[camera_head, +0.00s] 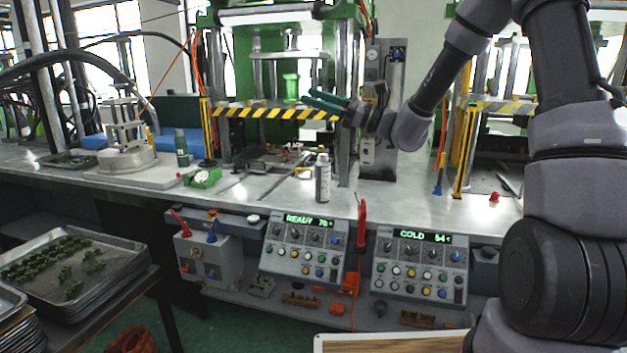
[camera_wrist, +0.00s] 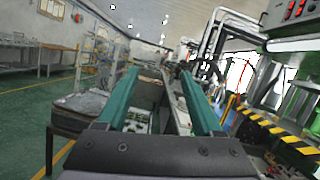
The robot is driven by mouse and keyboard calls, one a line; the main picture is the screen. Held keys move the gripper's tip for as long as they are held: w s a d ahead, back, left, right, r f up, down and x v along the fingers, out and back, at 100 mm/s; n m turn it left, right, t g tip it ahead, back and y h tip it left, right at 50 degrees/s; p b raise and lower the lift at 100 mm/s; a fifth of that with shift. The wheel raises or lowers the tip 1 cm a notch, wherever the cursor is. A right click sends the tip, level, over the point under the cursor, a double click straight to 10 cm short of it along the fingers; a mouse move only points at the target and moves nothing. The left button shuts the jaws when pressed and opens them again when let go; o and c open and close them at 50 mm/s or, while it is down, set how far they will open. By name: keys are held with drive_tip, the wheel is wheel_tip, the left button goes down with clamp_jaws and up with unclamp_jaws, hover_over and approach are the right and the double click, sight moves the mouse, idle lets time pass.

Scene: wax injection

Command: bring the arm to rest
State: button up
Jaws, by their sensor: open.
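My gripper (camera_head: 326,101) is raised in front of the green press, level with its yellow-and-black striped bar (camera_head: 275,113). Its two green fingers point left and are apart, with nothing between them. In the wrist view my gripper (camera_wrist: 160,100) also shows open and empty, with the room's aisle and a long bench beyond it. My arm comes in from the right side of the head view, bent at the elbow, and stays above the bench.
The metal bench (camera_head: 270,192) carries a spray can (camera_head: 323,178), a green bottle (camera_head: 181,148) and a small green part (camera_head: 204,178). Two control panels, reading READY (camera_head: 303,248) and COLD (camera_head: 420,265), sit below its edge. A tray of green pieces (camera_head: 115,286) is at lower left.

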drive_tip(key=s+d+f+n+g+h, duration=0.2)
drive_tip(key=s+n+h, duration=0.3)
drive_tip(key=s, duration=0.3)
drive_tip(key=s+d+f+n+g+h, duration=0.25)
drive_tip(key=s+n+h, duration=0.25)
drive_tip(key=s, duration=0.4)
drive_tip(key=s+d+r+n+t+h, duration=0.1)
drive_tip(key=s+d+r+t+h, duration=0.1)
drive_tip(key=d, duration=0.7)
drive_tip(key=s+d+r+n+t+h, duration=0.1)
drive_tip(key=s+d+n+t+h, duration=0.1)
drive_tip(key=s+d+t+h, duration=0.2)
drive_tip(key=d+t+h, duration=0.1)
drive_tip(key=d+h, duration=0.2)
drive_tip(key=d, duration=0.3)
drive_tip(key=shift+d+r+n, duration=0.3)
drive_tip(key=shift+r, duration=0.1)
